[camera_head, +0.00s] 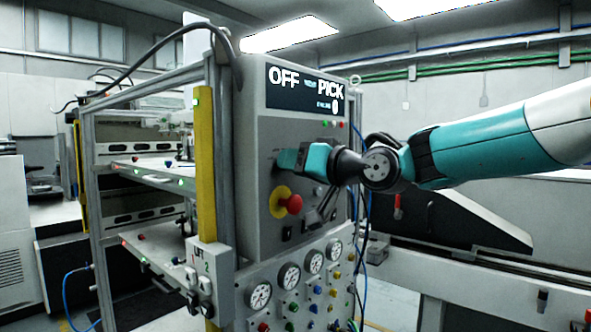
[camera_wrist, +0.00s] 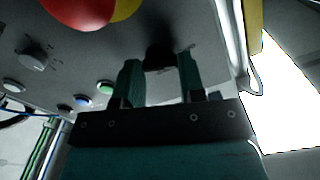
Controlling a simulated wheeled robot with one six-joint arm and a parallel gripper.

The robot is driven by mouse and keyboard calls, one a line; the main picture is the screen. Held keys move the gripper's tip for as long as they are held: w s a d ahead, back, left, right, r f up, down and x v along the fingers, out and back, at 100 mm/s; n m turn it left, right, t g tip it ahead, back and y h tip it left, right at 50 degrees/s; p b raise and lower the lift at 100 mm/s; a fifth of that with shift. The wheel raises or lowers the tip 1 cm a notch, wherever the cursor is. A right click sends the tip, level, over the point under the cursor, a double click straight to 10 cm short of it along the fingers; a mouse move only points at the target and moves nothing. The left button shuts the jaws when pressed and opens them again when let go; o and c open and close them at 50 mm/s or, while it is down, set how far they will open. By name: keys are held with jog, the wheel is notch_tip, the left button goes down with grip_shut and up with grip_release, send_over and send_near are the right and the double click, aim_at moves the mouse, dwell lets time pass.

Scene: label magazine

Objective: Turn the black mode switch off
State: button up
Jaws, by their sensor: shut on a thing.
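The black mode switch (camera_wrist: 158,56) sits on the grey control panel, between the two teal fingers of my gripper (camera_wrist: 157,76) in the wrist view. My gripper is shut on it. In the head view my gripper (camera_head: 284,159) reaches the upper left of the panel face (camera_head: 256,222) from the right and hides the switch. The exact angle of the switch is hard to make out. The display (camera_head: 305,91) at the top of the panel reads "OFF" at left and "PICK" at right, with smaller text too small to read surely.
A red emergency button (camera_head: 293,204) on a yellow base is just below my gripper. Lower down are several gauges (camera_head: 289,277) and coloured buttons. A grey knob (camera_wrist: 35,58) and small buttons show in the wrist view. A yellow post (camera_head: 205,160) and shelf rack stand left.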

dwell(0.3)
jog(key=o, duration=0.9)
jog(key=b+v, duration=0.4)
jog(key=v, duration=1.3)
jog(key=shift+s+d, duration=0.15)
